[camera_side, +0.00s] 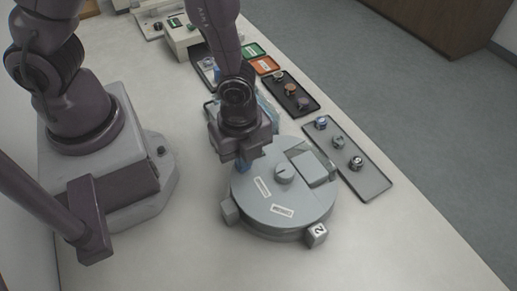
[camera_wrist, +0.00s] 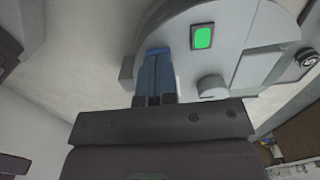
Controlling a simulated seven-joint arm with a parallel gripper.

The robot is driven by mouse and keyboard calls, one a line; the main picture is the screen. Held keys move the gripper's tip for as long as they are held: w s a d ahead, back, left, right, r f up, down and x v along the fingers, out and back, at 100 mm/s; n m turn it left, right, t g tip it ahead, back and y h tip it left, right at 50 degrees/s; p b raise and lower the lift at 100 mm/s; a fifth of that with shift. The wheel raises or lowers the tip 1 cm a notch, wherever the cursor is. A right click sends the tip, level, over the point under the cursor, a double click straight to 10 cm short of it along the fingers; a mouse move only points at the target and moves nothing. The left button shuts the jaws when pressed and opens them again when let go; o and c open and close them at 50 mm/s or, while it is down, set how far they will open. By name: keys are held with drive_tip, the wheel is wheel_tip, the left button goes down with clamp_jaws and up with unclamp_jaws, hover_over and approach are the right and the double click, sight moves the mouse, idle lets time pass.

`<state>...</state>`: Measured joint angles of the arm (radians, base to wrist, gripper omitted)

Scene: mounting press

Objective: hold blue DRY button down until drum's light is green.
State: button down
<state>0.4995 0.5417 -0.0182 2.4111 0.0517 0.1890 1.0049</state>
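The drum (camera_side: 290,210) is a round grey machine with a knob, a raised box and two white labels on top. It also shows in the wrist view (camera_wrist: 225,15), where its light (camera_wrist: 202,37) is lit green. My gripper (camera_wrist: 156,58) reaches down at the drum's edge; its two bluish fingers lie side by side, shut with nothing visible between them. In the side view my gripper (camera_side: 243,163) is at the drum's upper left edge. A brighter blue patch at the fingertips may be the DRY button, mostly hidden; I cannot tell whether it is pressed.
A grey tray (camera_side: 372,182) with several small round pieces lies right of the drum. A black tray (camera_side: 306,107) with more pieces is behind it. Small blocks, one marked 2 (camera_side: 317,234), stand at the drum's edge. The table's front is clear.

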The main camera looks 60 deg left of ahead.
drive_tip(key=shift+r, duration=0.1)
idle(0.4)
drive_tip(key=shift+r, duration=1.35)
drive_tip(key=shift+r, duration=2.5)
drive_tip(key=s+a+r+n+t, duration=0.1)
drive_tip(key=a+r+n+t, duration=0.1)
drive_tip(key=a+r+n, duration=0.4)
drive_tip(key=s+a+r+n+t, duration=0.2)
drive_tip(key=a+r+n, duration=0.5)
drive_tip(key=r+n, duration=0.5)
wheel_tip(320, 180, up, 2)
drive_tip(key=shift+t, duration=0.8)
